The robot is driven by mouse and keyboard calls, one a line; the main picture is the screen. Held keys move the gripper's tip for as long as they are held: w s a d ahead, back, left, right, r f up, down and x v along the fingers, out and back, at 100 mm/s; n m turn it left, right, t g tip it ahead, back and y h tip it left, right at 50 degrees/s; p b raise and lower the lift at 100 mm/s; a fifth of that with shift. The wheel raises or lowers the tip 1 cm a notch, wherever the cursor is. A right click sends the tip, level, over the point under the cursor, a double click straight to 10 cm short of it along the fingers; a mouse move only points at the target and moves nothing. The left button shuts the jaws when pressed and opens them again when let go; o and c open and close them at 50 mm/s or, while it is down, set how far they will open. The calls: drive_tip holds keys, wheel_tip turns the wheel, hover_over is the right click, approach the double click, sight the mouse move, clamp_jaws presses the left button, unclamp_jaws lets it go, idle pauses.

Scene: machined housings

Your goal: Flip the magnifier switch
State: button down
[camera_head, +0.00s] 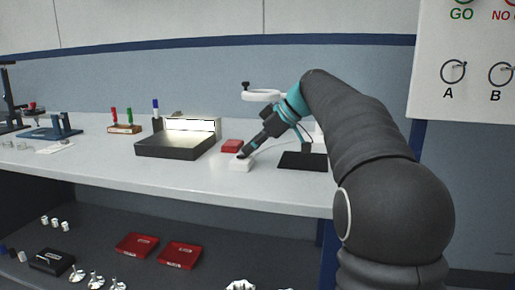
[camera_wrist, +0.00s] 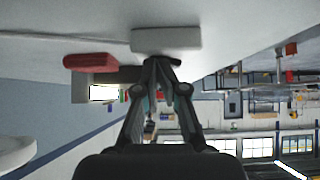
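The magnifier (camera_head: 262,95) is a white ring lamp in the head view, held above the bench, with a dark flat base (camera_head: 303,161) below it to the right. A small white switch box (camera_head: 240,166) lies on the bench, left of that base; it also shows in the wrist view (camera_wrist: 166,39). My gripper (camera_head: 243,154) points down and left, its tips at the top of the box. In the wrist view my gripper (camera_wrist: 160,61) has its fingertips together, with nothing visible between them. Whether the tips touch the box, and the switch itself, cannot be made out.
A red box (camera_head: 232,146) sits just behind the switch box. A dark open tray (camera_head: 177,147) with a lit back stands to the left. A marker rack (camera_head: 125,129) is farther left. The bench front (camera_head: 200,177) is clear. Red trays (camera_head: 180,255) lie on the lower shelf.

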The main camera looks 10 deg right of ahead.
sight(242, 155)
drive_tip(key=shift+s+a+f, duration=0.1)
drive_tip(key=shift+s+a, duration=0.4)
drive_tip(key=shift+a, duration=0.2)
drive_tip(key=shift+r, duration=0.35)
drive_tip(key=shift+w+a+r+p, duration=0.2)
drive_tip(key=shift+a+r+p, duration=0.1)
drive_tip(key=shift+r+p, duration=0.35)
drive_tip(key=shift+w+a+r+p, duration=0.15)
drive_tip(key=shift+a+r+p, duration=0.1)
drive_tip(key=shift+r+p, duration=0.35)
drive_tip(key=s+d+r, duration=0.1)
drive_tip(key=d+r, duration=0.7)
drive_tip(key=d, duration=0.1)
drive_tip(key=shift+s+d+p, duration=0.15)
drive_tip(key=shift+s+p, duration=0.15)
drive_tip(key=shift+s, duration=0.1)
